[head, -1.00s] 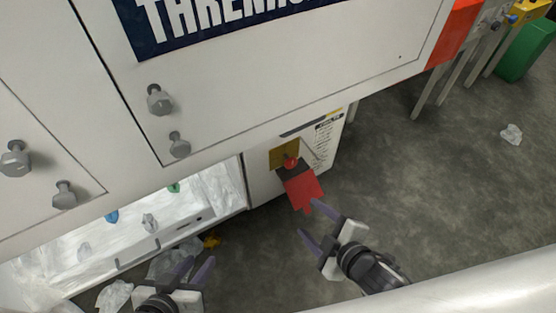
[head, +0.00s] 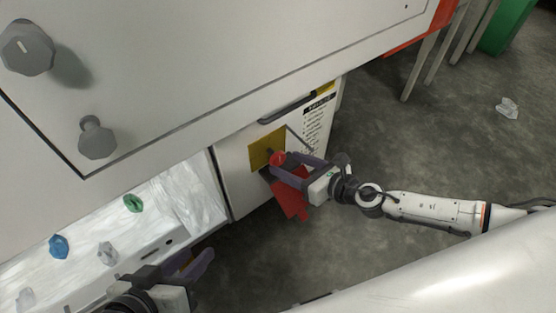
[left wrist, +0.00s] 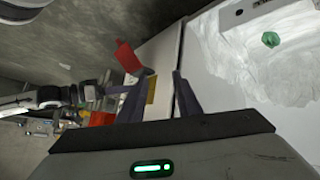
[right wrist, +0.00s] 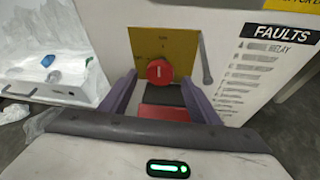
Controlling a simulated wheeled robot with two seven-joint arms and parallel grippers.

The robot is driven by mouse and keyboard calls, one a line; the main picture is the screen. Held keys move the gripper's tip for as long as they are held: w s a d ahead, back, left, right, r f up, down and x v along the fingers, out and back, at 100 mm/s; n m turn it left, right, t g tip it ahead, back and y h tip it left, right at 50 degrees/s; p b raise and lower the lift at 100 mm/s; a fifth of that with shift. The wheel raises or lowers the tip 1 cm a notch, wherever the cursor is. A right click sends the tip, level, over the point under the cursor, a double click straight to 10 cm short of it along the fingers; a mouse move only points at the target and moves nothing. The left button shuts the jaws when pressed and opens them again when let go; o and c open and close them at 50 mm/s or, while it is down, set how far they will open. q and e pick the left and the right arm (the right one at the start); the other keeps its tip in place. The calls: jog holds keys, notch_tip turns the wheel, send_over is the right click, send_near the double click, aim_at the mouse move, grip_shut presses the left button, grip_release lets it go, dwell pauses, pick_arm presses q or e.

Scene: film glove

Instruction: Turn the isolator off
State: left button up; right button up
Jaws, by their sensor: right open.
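The isolator is a red round knob (right wrist: 160,72) on a yellow plate (right wrist: 178,42), set in a white cabinet panel; the knob also shows in the head view (head: 277,158). A red tag or cover (head: 290,195) hangs below it, partly hidden by my right gripper. My right gripper (head: 287,165) is open at the knob, and in the right wrist view its fingers (right wrist: 163,88) stand to either side below the knob. I cannot tell whether they touch it. My left gripper (head: 190,262) is open and empty at the lower left, away from the knob; its fingers (left wrist: 160,88) show apart.
A faults label (right wrist: 280,35) is on the panel right of the isolator. Grey bolt-like knobs (head: 97,138) stick out from the machine's upper face. An open bay (head: 160,215) with plastic film and a green knob (head: 133,203) is at left. Bare floor (head: 420,150) lies to the right.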

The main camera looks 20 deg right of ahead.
aim_at(280, 160)
jog(key=b+x, duration=0.1)
jog(key=x, duration=0.4)
jog(key=c, duration=1)
